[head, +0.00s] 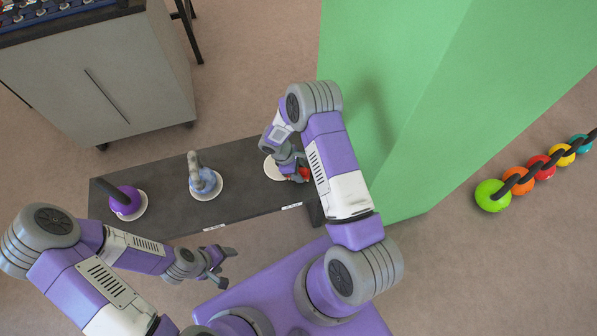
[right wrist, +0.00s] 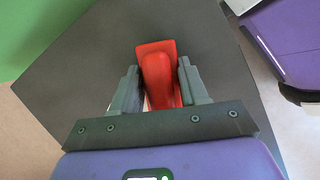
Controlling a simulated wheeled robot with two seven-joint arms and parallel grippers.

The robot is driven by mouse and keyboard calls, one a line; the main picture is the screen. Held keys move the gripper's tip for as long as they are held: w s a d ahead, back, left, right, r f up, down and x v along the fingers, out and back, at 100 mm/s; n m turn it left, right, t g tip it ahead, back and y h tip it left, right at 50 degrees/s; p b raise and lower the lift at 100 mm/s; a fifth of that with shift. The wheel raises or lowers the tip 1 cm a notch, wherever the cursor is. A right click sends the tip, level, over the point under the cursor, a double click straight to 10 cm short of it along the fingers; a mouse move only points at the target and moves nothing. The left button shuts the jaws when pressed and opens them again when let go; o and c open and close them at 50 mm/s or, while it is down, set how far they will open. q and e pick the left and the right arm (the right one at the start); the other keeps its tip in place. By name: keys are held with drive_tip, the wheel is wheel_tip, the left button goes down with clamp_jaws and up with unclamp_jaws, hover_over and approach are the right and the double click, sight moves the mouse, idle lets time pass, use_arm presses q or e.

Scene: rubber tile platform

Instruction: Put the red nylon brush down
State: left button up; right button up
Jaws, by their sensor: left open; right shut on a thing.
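The red nylon brush (right wrist: 160,75) is between the two fingers of my right gripper (right wrist: 158,82) in the right wrist view, over a dark grey surface. In the head view only a bit of red (head: 305,175) shows beside my right gripper (head: 299,170). The gripper is shut on the brush at the right end of the dark platform (head: 245,163), next to a white disc (head: 272,168) that it partly hides. I cannot tell whether the brush touches the platform. My left gripper (head: 228,268) is open and empty in front of the platform.
On the platform, a purple object (head: 126,203) and a blue-grey one (head: 204,182) with upright handles stand on white discs. A grey cabinet (head: 100,80) stands at back left. Colored balls (head: 492,195) lie far right.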

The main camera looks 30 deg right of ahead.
drive_tip(key=shift+r, duration=0.15)
drive_tip(key=shift+f, duration=0.2)
drive_tip(key=o, duration=1.1)
